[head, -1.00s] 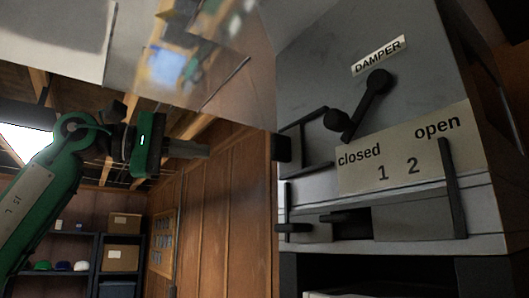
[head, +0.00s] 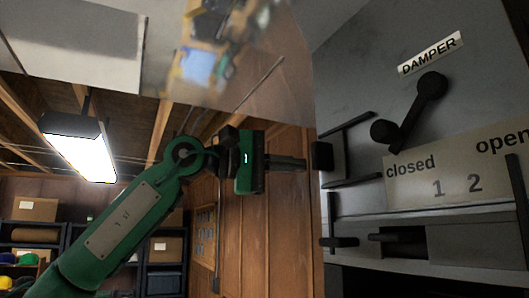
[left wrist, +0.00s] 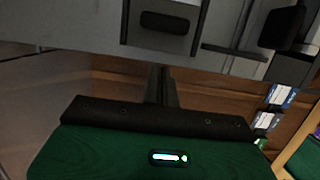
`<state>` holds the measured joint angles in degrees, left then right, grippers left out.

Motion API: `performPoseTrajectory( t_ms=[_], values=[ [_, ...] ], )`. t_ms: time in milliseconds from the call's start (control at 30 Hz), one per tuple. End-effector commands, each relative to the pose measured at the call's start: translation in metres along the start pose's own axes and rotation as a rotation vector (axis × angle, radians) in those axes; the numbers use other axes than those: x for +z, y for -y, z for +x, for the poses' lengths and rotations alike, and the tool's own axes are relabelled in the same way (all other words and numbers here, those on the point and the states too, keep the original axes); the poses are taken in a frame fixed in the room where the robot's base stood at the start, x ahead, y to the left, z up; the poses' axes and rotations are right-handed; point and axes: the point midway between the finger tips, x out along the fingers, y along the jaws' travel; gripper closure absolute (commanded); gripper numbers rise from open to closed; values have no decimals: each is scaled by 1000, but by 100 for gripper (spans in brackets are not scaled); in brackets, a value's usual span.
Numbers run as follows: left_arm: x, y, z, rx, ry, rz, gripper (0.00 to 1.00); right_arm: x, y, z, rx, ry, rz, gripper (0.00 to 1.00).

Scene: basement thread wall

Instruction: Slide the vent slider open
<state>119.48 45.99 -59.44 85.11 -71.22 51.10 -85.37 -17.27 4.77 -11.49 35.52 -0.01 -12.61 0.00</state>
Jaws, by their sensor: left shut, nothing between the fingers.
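The grey metal cabinet (head: 350,75) fills the right of the head view. Low on its front is the vent slider area, with a dark horizontal handle (head: 340,242) at the left and another dark bar (head: 397,237) beside a dark gap. A plate (head: 450,172) above reads "closed 1 2 open". My left gripper (head: 305,164) is shut and empty, just left of the cabinet, higher than the slider. In the left wrist view its fingers (left wrist: 161,85) point toward a grey panel with a black handle (left wrist: 163,22). My right gripper is out of view.
A black damper lever (head: 410,110) sits under the "DAMPER" label (head: 431,54). A black bracket with a block (head: 322,155) juts from the cabinet near my left fingertips. A wooden wall (head: 285,230) is behind. Shelves with boxes (head: 35,208) stand at the far left.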

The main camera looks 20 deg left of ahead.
Motion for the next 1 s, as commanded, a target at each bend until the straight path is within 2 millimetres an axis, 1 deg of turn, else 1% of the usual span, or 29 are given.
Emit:
performPoseTrajectory(
  t_ms=[33, 100, 233, 400, 667, 767, 867, 1000],
  values=[
    [8, -4, -1, 3, -1, 7, 100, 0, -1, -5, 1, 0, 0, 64],
    [16, -3, 1, 2, -1, 6, 100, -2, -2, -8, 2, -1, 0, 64],
    [26, -2, 4, 3, -1, 4, 100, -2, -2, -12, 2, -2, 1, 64],
    [31, 0, 5, 3, -1, 3, 100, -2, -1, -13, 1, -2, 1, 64],
    [31, 0, 5, 3, -1, 2, 100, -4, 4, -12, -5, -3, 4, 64],
    [36, 2, 6, 3, 0, 3, 100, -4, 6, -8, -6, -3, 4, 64],
    [51, 4, 11, 3, 3, 5, 100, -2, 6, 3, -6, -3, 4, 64],
    [76, 4, 16, 4, 4, 6, 100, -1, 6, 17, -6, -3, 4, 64]
  ],
)
